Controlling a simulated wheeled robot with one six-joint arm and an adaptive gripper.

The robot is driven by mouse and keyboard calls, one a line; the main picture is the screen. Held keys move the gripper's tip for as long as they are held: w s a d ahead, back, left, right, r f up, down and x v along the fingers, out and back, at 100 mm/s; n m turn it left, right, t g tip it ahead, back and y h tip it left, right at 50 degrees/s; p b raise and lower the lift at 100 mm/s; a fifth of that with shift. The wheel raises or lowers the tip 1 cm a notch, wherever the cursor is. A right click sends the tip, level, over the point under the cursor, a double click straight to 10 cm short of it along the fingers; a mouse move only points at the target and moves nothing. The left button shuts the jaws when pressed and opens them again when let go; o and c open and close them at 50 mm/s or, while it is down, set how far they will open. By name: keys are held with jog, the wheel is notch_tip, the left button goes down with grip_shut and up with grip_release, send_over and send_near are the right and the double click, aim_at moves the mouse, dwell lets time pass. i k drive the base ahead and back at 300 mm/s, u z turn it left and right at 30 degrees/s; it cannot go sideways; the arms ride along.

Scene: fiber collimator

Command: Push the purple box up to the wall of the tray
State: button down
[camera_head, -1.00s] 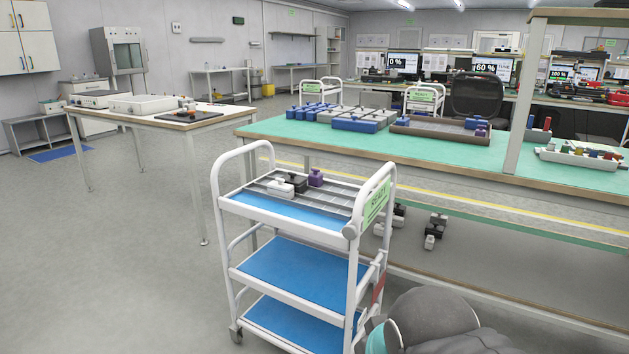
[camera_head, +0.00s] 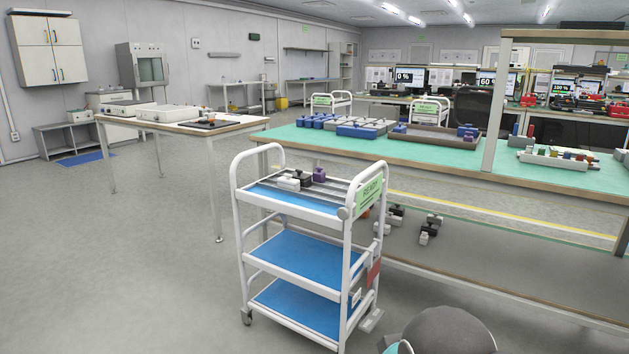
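The small purple box (camera_head: 319,175) stands on the grey slotted tray (camera_head: 338,188) on the top shelf of the white cart, near the tray's far side. A black box (camera_head: 302,178) and a white box (camera_head: 288,184) stand to its left in a row. Whether the purple box touches the tray wall is too small to tell. My gripper is not visible. A rounded grey part of my arm (camera_head: 448,332) shows at the bottom edge, to the right of the cart and apart from the boxes.
The white cart (camera_head: 345,240) has blue lower shelves and a green READY sign (camera_head: 369,195). A long green-topped bench (camera_head: 420,151) with blue boxes stands behind it. Another table (camera_head: 225,129) is at left. The floor (camera_head: 120,270) left of the cart is clear.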

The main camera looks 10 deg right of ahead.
aim_at(320, 176)
jog(key=u, duration=0.45)
jog(key=i, duration=1.2)
jog(key=z, duration=0.45)
